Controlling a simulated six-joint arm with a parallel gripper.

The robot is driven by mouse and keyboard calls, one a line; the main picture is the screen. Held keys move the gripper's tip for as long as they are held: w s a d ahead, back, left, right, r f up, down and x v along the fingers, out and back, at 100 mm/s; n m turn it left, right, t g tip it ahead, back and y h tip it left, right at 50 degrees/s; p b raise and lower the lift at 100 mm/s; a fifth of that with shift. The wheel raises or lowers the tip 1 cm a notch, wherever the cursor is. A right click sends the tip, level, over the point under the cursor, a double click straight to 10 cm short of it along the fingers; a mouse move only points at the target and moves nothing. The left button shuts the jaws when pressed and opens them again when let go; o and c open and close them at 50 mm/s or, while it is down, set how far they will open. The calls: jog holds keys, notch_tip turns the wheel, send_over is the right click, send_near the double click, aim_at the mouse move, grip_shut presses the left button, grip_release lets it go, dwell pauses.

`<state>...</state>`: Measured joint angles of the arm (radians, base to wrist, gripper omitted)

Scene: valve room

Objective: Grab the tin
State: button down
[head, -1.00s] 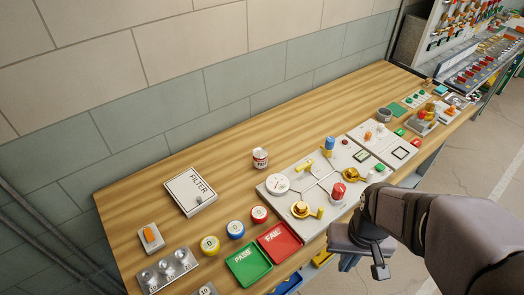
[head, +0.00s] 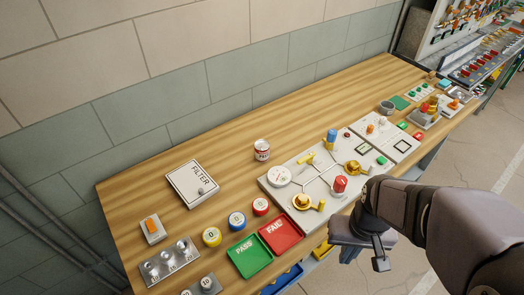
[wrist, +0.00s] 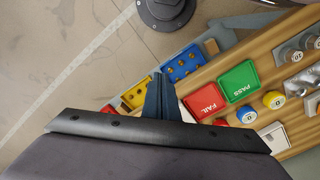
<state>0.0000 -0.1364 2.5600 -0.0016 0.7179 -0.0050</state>
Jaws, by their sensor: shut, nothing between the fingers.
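The tin (head: 262,150) is a small can with a white body and a red band. It stands upright on the wooden bench behind the valve panel, near the middle of the head view. I do not see it in the wrist view. My gripper (head: 380,264) hangs in front of the bench's front edge, to the right of and well apart from the tin. In the wrist view my gripper's fingers (wrist: 161,98) are together and hold nothing.
The valve panel (head: 285,187), with raised knobs, stands between my arm and the tin. A FILTER box (head: 190,180) lies left of the tin. Green PASS (head: 247,262) and red FAIL (head: 283,238) trays lie in front. Bare wood surrounds the tin at the back.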

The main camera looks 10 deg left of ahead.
jog(key=c, duration=0.9)
grip_release()
jog(key=t+y+b, duration=0.3)
jog(key=t+b, duration=0.7)
jog(key=b, duration=0.2)
send_near(259, 151)
jog(key=d, duration=0.3)
jog(key=shift+s+d+r+n, duration=0.2)
jog(key=shift+s+r+n, duration=0.1)
jog(key=shift+n, duration=0.1)
jog(key=w+a+f+m+t+h+b, duration=0.1)
jog(key=a+b, duration=0.1)
jog(key=w+a+f+t+h+b, duration=0.1)
jog(key=w+a+f+h+b, duration=0.1)
jog(key=w+a+f+m+t+h+b, duration=0.1)
jog(key=a, duration=0.1)
jog(key=shift+w+f+m+t+h+b, duration=0.25)
jog(key=shift+f+m+t+h+b, duration=0.05)
jog(key=shift+f+b, duration=0.1)
jog(key=shift+s+a+f+h, duration=0.1)
jog(key=shift+s+f+h, duration=0.2)
jog(key=shift+h, duration=0.2)
jog(key=shift+p+x, duration=0.8)
jog(key=shift+x, duration=2.9)
